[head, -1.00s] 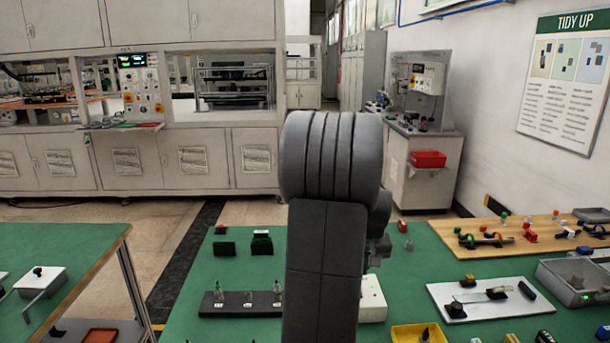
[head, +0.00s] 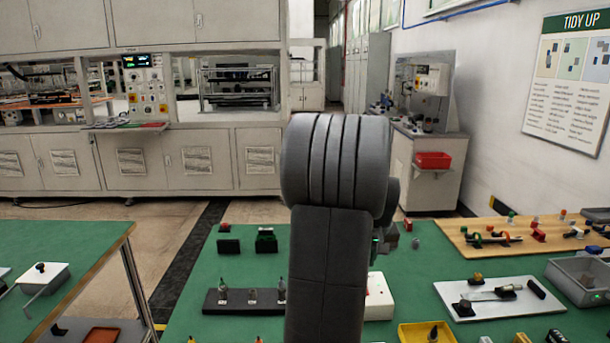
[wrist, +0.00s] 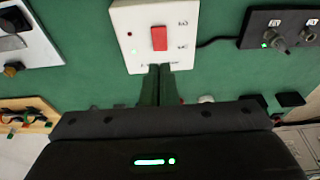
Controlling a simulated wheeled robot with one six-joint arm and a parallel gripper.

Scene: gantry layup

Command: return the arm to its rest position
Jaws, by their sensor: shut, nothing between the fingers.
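My arm rises in the middle of the head view, and its links hide most of my gripper there. In the wrist view my gripper (wrist: 161,84) shows its two dark fingers side by side, closed and empty. The fingertips show against the lower edge of a white switch box (wrist: 157,35) with a red rocker switch (wrist: 159,38); I cannot tell how far apart they are. The box also shows partly behind my arm in the head view (head: 378,298).
A black stand (head: 244,302) with several small parts sits left of my arm. A yellow tray (head: 426,333), a white board (head: 500,308), a grey bin (head: 580,282) and a wooden board (head: 520,238) lie to the right. Green table surface (head: 190,320) shows between them.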

